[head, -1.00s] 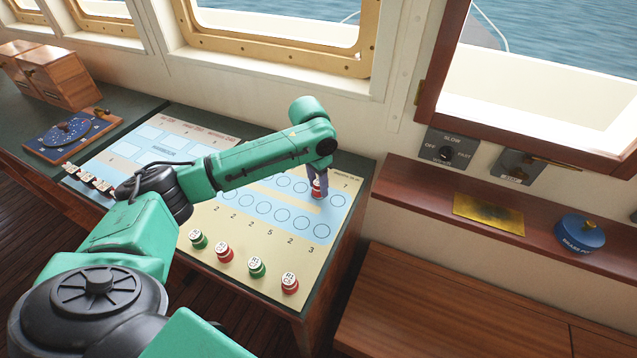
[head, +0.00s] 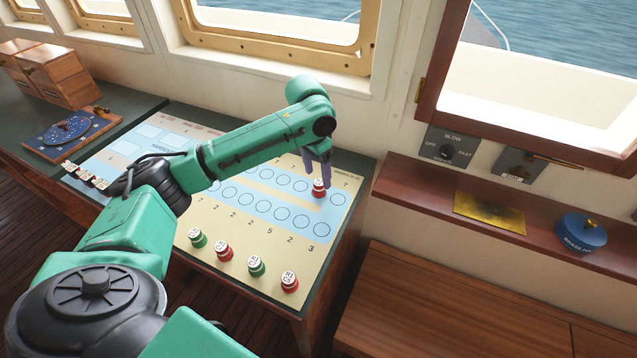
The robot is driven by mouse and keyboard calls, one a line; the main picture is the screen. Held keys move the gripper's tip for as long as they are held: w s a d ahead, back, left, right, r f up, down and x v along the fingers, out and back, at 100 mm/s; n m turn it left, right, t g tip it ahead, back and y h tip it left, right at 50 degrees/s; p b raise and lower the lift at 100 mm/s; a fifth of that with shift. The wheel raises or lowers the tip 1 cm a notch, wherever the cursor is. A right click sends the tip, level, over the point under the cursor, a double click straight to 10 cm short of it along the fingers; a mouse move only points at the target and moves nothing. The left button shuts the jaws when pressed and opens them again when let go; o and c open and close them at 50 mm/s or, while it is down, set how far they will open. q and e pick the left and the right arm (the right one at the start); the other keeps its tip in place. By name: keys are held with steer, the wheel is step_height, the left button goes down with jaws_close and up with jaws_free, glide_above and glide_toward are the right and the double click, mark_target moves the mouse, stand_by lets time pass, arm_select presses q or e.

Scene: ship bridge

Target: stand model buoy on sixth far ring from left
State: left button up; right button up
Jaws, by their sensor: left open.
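A red model buoy (head: 319,190) with a white top stands upright on the chart board (head: 329,212), in the far row of rings. It is at the second ring from the right end; the empty rightmost ring (head: 337,199) shows beside it. My arm hides the left part of that row, so I cannot count the rings from the left. My left gripper (head: 318,173) is open, its dark fingers pointing down just above the buoy's top. My right gripper is not in view.
Several red and green buoys (head: 256,266) stand along the board's near edge, and more white-topped pieces (head: 85,175) at its left. The near ring row is empty where visible. A wooden shelf (head: 400,192) with a blue round tin (head: 580,232) is at right.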

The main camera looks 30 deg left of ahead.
mark_target(315, 188)
arm_select(q)
step_height(315, 188, up, 8)
steer(key=shift+s+f, duration=0.25)
steer(key=shift+s, duration=0.2)
steer(key=shift+a, duration=0.15)
